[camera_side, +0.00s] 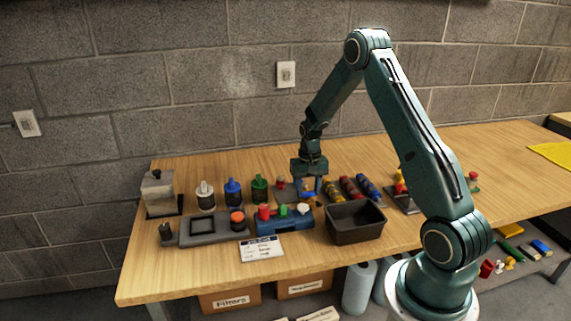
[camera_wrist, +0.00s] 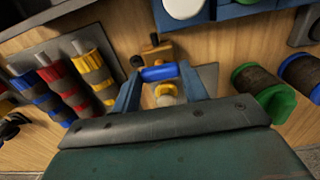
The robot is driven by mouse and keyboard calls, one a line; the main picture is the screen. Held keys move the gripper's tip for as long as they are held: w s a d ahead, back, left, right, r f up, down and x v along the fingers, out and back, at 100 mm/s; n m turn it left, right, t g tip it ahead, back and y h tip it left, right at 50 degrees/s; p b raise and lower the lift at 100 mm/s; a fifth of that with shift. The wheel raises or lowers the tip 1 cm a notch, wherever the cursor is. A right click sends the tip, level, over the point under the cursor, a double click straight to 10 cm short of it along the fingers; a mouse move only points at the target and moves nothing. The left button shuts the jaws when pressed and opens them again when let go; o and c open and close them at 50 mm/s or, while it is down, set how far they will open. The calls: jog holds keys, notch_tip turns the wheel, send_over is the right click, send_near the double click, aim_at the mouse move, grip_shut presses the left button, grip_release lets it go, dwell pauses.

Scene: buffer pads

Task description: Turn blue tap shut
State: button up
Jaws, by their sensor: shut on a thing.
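The blue tap (camera_wrist: 160,73) has a short bar-shaped blue handle, set crosswise between the fingertips in the wrist view. A brass-coloured fitting (camera_wrist: 153,51) stands just beyond it, and a pale yellowish round part (camera_wrist: 166,92) shows between the fingers. My gripper (camera_wrist: 159,80) is shut on the blue handle, one finger at each end. In the side view my gripper (camera_side: 308,180) reaches down over the tap behind the blue rack. A bit of blue (camera_side: 308,186) shows there, and most of the tap is hidden.
Yellow, red and blue rolls (camera_side: 350,187) lie close on the right of my gripper. A black bin (camera_side: 355,235) stands in front of them. A blue rack (camera_side: 270,228) with coloured pieces is near, front left. A green-capped bottle (camera_side: 259,188) stands to the left.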

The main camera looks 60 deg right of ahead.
aim_at(308, 192)
jog(key=o, duration=0.7)
jog(key=shift+r, duration=0.2)
notch_tip(308, 192, up, 14)
jog(key=shift+f, duration=0.25)
dwell(0.3)
